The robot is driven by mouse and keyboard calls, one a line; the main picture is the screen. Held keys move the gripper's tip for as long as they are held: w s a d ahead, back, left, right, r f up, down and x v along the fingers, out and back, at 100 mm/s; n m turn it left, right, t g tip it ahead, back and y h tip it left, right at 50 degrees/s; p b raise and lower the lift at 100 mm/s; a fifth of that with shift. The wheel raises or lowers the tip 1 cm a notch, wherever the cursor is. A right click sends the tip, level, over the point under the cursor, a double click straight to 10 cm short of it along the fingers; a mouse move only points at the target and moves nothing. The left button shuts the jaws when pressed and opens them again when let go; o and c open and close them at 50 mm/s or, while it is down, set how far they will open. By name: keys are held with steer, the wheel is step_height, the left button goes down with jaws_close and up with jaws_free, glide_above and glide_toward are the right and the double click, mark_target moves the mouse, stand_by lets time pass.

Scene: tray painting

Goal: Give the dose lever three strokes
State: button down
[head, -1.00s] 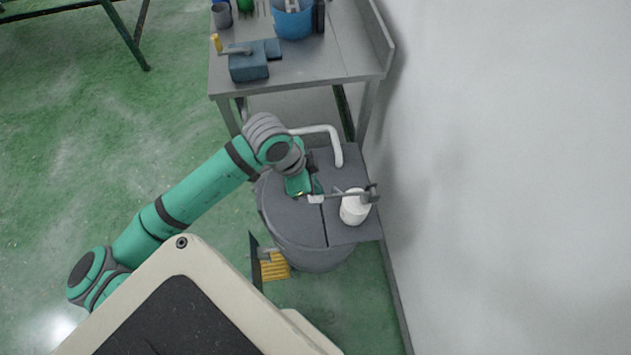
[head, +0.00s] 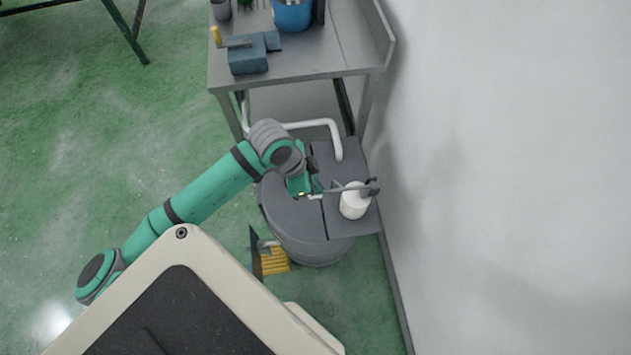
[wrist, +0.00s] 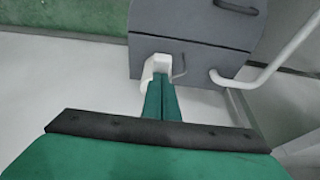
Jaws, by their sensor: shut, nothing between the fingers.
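The dose lever (head: 338,190) is a thin grey arm over the white bottle (head: 354,205), which stands on the grey drum-shaped unit. Its left end has a small pale pad (head: 315,197). My gripper (head: 316,187) is shut and empty, right at the pad end; I cannot tell whether it touches. In the wrist view the shut fingers (wrist: 161,98) point at a white part (wrist: 157,65) on the near edge of the grey unit (wrist: 190,58). I cannot tell whether that part is the pad or the bottle. The fingers hide some of it.
A metal table (head: 300,68) behind holds a blue bucket (head: 293,14) and a blue-grey block with a yellow-knobbed handle (head: 248,58). A white pipe (head: 325,124) bends beside the unit. The wall (head: 500,180) is close on the right. A yellow pedal (head: 274,262) sits low in front.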

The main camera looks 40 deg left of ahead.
steer(key=shift+f, duration=2.25)
steer(key=shift+r, duration=4.25)
